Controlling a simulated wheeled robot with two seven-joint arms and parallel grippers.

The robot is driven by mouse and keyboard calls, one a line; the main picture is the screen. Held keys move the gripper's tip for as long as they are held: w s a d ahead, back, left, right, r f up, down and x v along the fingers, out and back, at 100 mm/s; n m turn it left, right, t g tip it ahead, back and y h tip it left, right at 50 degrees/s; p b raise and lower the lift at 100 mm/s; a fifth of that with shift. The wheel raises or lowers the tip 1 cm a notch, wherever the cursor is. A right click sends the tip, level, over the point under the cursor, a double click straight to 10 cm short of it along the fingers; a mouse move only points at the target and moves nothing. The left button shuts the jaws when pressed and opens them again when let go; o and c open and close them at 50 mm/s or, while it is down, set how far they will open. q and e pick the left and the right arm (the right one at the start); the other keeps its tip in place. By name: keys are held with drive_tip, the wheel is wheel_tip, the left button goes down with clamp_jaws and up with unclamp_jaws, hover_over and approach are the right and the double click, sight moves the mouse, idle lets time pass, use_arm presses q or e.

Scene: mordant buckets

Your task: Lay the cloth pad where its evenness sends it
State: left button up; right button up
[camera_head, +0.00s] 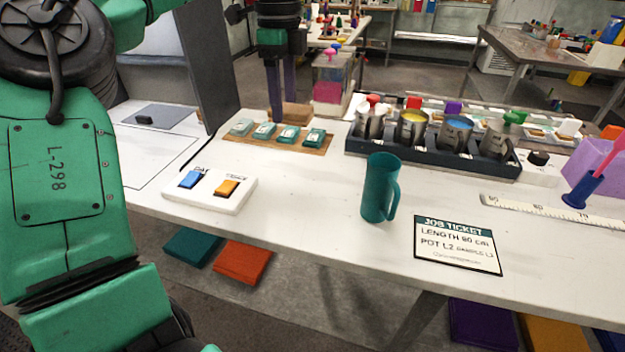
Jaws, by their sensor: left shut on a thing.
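My left gripper (283,106) reaches down from the top, its dark fingers just behind a row of teal pads. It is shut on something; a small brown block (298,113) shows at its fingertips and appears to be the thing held. Whether it touches the table is unclear. Several teal cloth-like pads (289,134) lie in a row on a brown board (273,144). I cannot tell which thing is the task's cloth pad. A white panel (228,203) in front bears a blue piece (191,179) and an orange piece (227,187). My right gripper is out of view.
A dark rack (400,153) with several metal pots stands right of centre. A grey divider (207,65) stands at left.

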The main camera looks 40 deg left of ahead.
use_arm(q)
drive_tip(key=shift+w+f, duration=0.2)
drive_tip(key=shift+f, duration=0.65)
hover_over(287, 197)
wheel_tip(287, 197, down, 4)
wheel_tip(287, 197, down, 13)
drive_tip(key=shift+s+f, duration=0.1)
drive_tip(key=shift+a+f, duration=0.1)
drive_tip(key=shift+f, duration=0.05)
drive_tip(key=o, duration=1.2)
drive_tip(key=shift+o, duration=0.6)
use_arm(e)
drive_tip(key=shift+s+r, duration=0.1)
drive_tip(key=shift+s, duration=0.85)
